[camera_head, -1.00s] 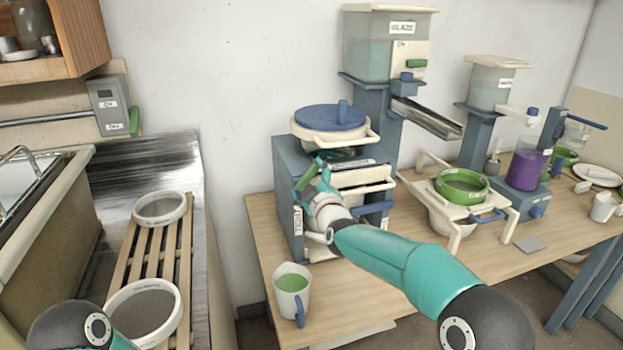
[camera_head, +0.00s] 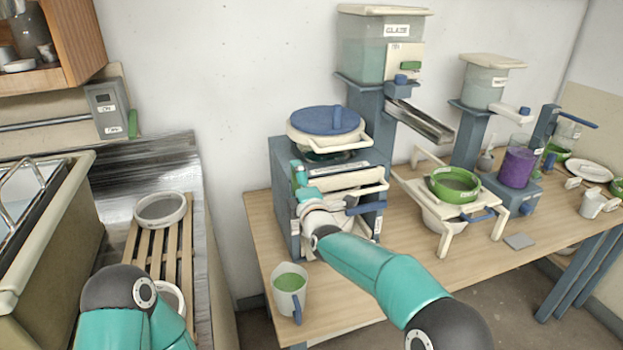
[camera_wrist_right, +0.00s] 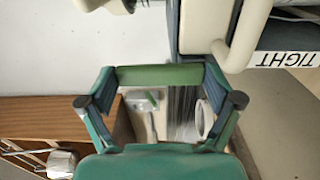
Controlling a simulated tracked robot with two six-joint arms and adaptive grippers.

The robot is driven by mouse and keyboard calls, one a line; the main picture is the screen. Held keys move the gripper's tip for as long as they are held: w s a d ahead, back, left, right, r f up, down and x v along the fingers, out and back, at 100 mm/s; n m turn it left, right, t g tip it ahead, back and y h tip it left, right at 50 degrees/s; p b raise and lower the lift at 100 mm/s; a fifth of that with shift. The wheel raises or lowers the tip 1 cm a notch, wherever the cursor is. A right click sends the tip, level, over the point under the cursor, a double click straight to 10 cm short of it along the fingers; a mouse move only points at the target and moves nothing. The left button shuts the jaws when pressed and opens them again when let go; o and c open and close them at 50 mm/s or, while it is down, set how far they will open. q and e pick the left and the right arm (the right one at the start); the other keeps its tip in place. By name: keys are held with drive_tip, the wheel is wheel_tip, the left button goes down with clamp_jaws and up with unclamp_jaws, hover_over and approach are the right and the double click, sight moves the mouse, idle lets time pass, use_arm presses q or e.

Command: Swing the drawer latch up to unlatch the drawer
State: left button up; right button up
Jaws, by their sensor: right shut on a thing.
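The green drawer latch (camera_head: 299,176) is at the left front edge of the blue-grey cabinet (camera_head: 284,220), beside its cream drawer fronts (camera_head: 345,181). It stands nearly upright in the head view. My right gripper (camera_head: 305,191) is at the latch, with its fingers partly hidden by my wrist. In the right wrist view, the latch is a green bar (camera_wrist_right: 160,75) spanning between the two fingertips (camera_wrist_right: 160,85), and the gripper is shut on it. My left arm enters at the lower left; its gripper is out of view.
A blue lever (camera_head: 366,208) sticks out at the cabinet's front right. A cup of green glaze (camera_head: 289,287) stands on the table below my right arm. A sieve stand (camera_head: 453,215) is to the right. A wooden rack (camera_head: 185,240) with round sieves is at the left.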

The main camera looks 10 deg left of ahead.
drive_tip(key=shift+s+a+f, duration=0.15)
drive_tip(key=shift+a+f, duration=0.15)
drive_tip(key=shift+f, duration=0.1)
drive_tip(key=o, duration=1.3)
drive_tip(key=shift+o, duration=0.4)
drive_tip(key=shift+s, duration=0.1)
drive_tip(key=shift+r, duration=0.1)
drive_tip(key=shift+d+r, duration=0.1)
drive_tip(key=shift+d, duration=0.1)
drive_tip(key=shift+s+d, duration=0.3)
drive_tip(key=shift+s, duration=0.05)
drive_tip(key=v, duration=1.1)
drive_tip(key=shift+a, duration=0.15)
